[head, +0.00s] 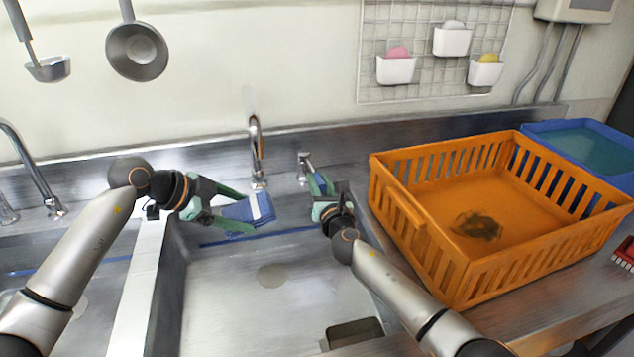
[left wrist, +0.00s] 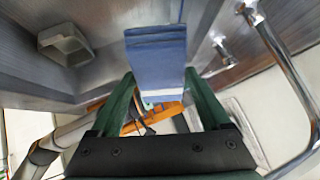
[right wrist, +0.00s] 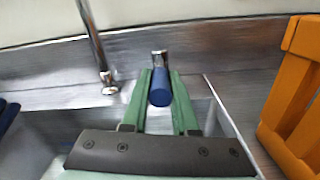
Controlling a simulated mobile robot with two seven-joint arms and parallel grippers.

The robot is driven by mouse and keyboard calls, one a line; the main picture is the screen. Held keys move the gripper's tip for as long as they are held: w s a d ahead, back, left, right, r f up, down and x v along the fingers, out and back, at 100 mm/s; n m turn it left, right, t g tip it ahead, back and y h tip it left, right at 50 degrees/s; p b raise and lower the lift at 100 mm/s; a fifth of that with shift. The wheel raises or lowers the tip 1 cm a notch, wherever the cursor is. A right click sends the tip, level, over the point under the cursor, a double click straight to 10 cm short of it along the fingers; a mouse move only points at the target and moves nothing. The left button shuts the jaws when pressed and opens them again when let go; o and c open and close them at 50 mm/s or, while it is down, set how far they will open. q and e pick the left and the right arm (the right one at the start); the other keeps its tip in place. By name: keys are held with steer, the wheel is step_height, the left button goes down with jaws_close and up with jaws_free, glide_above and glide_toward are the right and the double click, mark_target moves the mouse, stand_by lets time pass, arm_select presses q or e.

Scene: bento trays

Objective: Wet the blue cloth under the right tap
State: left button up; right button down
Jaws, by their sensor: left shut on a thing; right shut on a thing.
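The blue cloth (head: 240,212), folded with a pale stripe, is held in my left gripper (head: 238,212) over the right basin. It also shows between the fingers in the left wrist view (left wrist: 156,55). The right tap (head: 256,150) stands behind the basin, its spout just above and behind the cloth; I cannot tell whether the cloth is directly below the outlet. No water stream is visible. My right gripper (head: 322,188) is shut on the blue tap handle (right wrist: 160,88) right of the spout, with one finger on each side of it.
The right basin (head: 225,275) is open below, with a drain and a dark box-like fitting at its front. An orange crate (head: 430,245) stands on the counter right of my right arm, with a blue tub (head: 545,127) behind it. Another tap (head: 35,170) is at far left.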

steer(key=shift+w+d+n+g+y, duration=0.25)
steer(key=shift+d+n+y, duration=0.3)
steer(key=shift+y, duration=0.2)
steer(key=shift+w+d+n+g+y, duration=0.1)
steer(key=shift+d+n+g+y, duration=0.15)
steer(key=shift+d+n+y, duration=0.35)
steer(key=c, duration=0.7)
jaws_free()
